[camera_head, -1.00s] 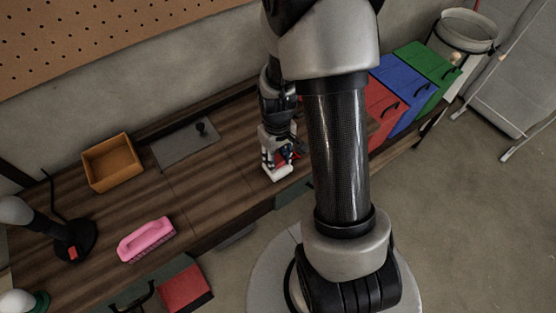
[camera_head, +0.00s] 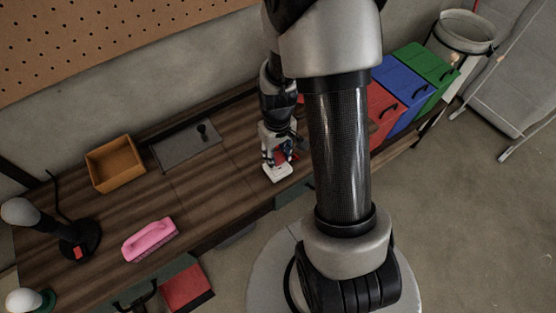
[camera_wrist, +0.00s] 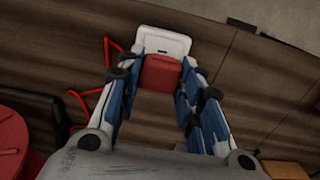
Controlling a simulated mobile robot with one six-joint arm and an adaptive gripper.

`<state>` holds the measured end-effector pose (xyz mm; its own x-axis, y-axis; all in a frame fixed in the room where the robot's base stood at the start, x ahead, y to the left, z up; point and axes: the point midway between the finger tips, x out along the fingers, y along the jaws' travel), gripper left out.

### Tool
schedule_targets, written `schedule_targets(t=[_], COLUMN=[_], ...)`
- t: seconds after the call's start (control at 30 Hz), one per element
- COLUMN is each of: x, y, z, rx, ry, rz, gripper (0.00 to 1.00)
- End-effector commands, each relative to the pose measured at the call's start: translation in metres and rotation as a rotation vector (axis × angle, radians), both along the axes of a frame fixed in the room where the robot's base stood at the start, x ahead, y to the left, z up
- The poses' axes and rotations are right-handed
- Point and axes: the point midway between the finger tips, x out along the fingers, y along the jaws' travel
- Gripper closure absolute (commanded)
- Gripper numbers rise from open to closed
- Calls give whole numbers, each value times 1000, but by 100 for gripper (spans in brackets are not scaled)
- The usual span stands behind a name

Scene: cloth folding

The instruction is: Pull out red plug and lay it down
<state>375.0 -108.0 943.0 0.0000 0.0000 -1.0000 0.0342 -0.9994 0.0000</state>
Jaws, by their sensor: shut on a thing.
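The red plug (camera_wrist: 160,73) is a small block between the blue-padded fingers of my gripper (camera_wrist: 161,82) in the wrist view. The fingers are shut on its sides. A white socket box (camera_wrist: 162,42) lies on the table just beyond the plug, and the plug overlaps its near edge in this view. I cannot tell whether the plug still touches the socket. A thin red cable (camera_wrist: 86,102) shows to the left. In the head view my gripper (camera_head: 279,157) points down over the white socket box (camera_head: 278,174) near the table's front edge; the plug is small and partly hidden there.
The wooden table (camera_head: 215,178) is clear left of my gripper. Red, blue and green boxes (camera_head: 405,92) stand at the right.

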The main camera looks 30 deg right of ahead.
Motion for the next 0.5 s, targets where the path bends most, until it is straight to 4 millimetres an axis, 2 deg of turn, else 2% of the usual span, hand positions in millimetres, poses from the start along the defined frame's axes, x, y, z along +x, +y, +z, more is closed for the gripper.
schedule_targets(t=[0.5], x=[0], y=[0], z=[23], rx=[0], ry=[-1], rz=[0], gripper=[100])
